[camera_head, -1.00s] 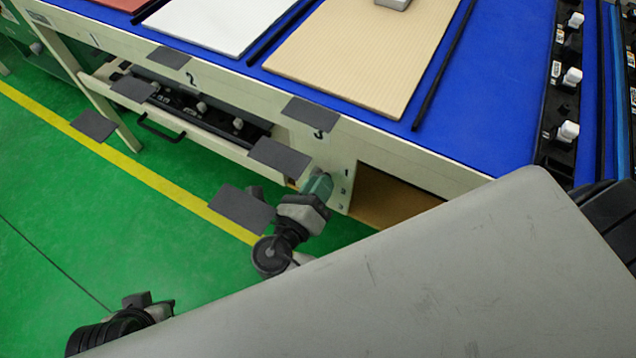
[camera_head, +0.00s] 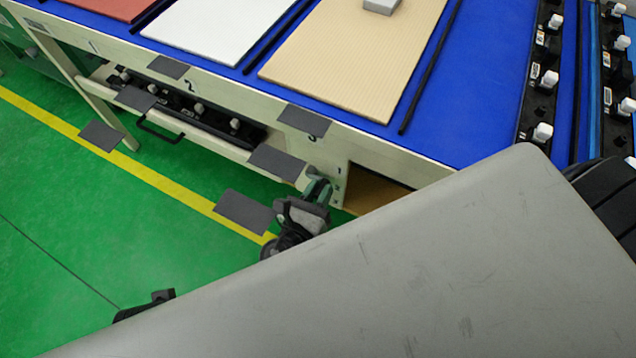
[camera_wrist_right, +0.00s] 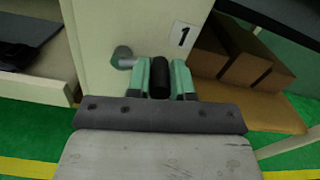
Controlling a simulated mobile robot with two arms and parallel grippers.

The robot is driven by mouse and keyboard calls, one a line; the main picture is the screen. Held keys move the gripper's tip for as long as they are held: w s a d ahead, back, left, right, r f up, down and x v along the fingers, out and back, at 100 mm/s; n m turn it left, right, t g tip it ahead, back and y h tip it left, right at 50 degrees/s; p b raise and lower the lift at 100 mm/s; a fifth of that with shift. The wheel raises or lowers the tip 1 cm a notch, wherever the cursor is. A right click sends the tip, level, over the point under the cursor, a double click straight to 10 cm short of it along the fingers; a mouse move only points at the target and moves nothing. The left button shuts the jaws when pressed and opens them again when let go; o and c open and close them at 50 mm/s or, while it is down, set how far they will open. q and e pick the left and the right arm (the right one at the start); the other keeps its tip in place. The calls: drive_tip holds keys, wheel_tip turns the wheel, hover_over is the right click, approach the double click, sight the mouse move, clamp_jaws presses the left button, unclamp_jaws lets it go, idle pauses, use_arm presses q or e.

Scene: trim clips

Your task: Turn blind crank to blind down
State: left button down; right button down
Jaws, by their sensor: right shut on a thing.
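The crank's black handle (camera_wrist_right: 161,77) sits between the green fingers of my right gripper (camera_wrist_right: 160,80) in the right wrist view. The fingers are shut on it. In the head view my right gripper (camera_head: 318,190) is at the cream table front, below the tabletop; the crank is hidden there. I cannot make out which part is the blind. My left gripper is not in view.
The blue tabletop (camera_head: 480,95) carries flat boards and black strips. Several dark grey rectangles (camera_head: 277,161) appear along its front. Brown boxes (camera_wrist_right: 240,60) stand right of the panel. Green floor lies in front.

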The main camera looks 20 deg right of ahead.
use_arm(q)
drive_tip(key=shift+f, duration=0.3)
use_arm(e)
drive_tip(key=shift+f+m, duration=0.1)
drive_tip(key=shift+m, duration=0.3)
drive_tip(key=c, duration=1)
unclamp_jaws()
